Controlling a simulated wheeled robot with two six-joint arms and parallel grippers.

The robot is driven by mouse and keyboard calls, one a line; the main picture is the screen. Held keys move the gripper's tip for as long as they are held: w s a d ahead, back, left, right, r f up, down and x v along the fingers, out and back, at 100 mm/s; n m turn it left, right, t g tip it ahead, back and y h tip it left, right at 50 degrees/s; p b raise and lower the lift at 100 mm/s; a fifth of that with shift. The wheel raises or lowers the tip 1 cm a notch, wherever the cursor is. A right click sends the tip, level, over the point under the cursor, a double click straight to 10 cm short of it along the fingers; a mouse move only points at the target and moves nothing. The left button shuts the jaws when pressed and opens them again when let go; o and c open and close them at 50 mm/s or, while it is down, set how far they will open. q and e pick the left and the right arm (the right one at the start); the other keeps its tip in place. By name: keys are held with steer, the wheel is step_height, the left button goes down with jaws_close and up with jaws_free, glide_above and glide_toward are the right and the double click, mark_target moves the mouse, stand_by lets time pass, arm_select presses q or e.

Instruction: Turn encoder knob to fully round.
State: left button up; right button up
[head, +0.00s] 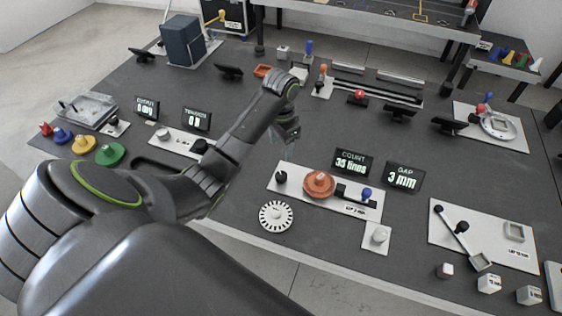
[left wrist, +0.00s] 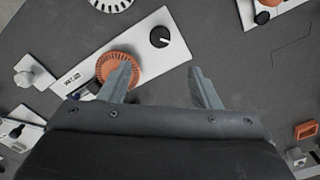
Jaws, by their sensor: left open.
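A white panel (head: 350,203) carries a black knob (head: 280,177) at its left end and an orange slotted disc (head: 318,184) beside it. The black knob also shows in the left wrist view (left wrist: 160,37) with a light pointer line, and the orange disc (left wrist: 118,65) lies left of it. My left gripper (head: 288,136) hangs above the table behind the panel, open and empty. In the left wrist view its fingers (left wrist: 160,78) are apart, the left one overlapping the disc's edge in the picture. It appears clear of the knob. My right gripper is out of view.
Displays behind the panel read COUNT 35 lines (head: 352,163) and GAP 3 mm (head: 404,178). A blue-topped lever (head: 366,194) stands on the panel's right part. A white slotted disc (head: 276,215) and a small white block (head: 377,237) lie in front.

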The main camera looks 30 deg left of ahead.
mark_target(281, 175)
arm_select(q)
step_height(281, 175, down, 11)
steer(key=b, duration=0.8)
steer(key=shift+b, duration=0.35)
steer(key=shift+f+p, duration=0.3)
steer(key=shift+f, duration=0.8)
steer(key=c, duration=1)
